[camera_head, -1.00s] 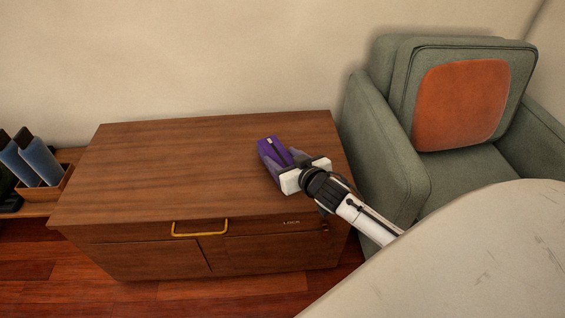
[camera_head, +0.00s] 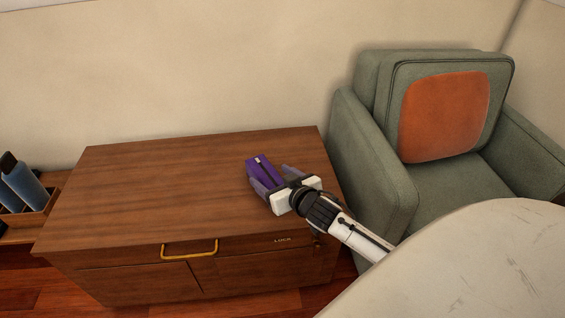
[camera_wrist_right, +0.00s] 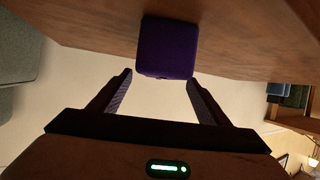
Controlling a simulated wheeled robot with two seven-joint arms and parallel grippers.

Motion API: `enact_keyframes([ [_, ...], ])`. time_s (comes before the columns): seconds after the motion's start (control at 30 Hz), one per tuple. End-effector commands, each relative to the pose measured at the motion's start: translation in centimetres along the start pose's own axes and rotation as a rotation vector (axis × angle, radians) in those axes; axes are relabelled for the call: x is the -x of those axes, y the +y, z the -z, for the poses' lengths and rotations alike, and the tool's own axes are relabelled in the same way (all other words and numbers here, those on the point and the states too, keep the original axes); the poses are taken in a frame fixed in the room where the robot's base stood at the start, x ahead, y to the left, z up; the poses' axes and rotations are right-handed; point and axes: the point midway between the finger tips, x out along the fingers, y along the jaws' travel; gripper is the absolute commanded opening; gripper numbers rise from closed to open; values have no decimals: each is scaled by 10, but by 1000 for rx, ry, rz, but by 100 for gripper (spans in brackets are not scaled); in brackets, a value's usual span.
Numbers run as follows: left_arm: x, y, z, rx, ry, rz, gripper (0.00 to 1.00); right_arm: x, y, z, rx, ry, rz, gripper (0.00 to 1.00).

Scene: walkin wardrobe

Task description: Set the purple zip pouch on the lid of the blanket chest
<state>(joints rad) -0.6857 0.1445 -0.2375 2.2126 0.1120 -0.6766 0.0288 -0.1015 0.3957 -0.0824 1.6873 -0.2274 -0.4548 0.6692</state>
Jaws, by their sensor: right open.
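The purple zip pouch (camera_head: 264,172) rests on the wooden lid of the blanket chest (camera_head: 150,185), toward its right side. My right gripper (camera_head: 268,184) is open, with its fingers pointing at the pouch. In the right wrist view the pouch (camera_wrist_right: 167,48) lies on the chest lid (camera_wrist_right: 235,45), just beyond the spread fingertips of the right gripper (camera_wrist_right: 158,82), and nothing is between the fingers. My left gripper is not in view.
A green armchair (camera_head: 375,160) with an orange cushion (camera_head: 445,115) stands right of the chest. A pale rounded tabletop (camera_head: 470,265) fills the lower right. A wooden box with blue bottles (camera_head: 22,185) is at far left. The lid's left part is clear.

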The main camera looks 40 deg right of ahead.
Motion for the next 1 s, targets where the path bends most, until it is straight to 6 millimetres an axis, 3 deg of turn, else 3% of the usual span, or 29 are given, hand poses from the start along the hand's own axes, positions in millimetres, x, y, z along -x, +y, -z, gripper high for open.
enact_keyframes([
  [0.23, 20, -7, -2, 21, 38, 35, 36, 55, 0, 2, -1, -4, -1, 70],
  [0.4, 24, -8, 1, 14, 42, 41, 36, 88, 0, 1, -2, -4, -2, 70],
  [0.67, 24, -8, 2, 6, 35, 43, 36, 115, -8, -8, 2, -20, 13, 70],
  [0.77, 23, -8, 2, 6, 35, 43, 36, 136, -40, -40, 16, -93, 74, 70],
  [0.9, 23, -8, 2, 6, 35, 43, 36, 185, -107, -93, 44, -229, 216, 70],
  [1.0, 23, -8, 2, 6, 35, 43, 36, 219, -148, -116, 55, -295, 311, 70],
])
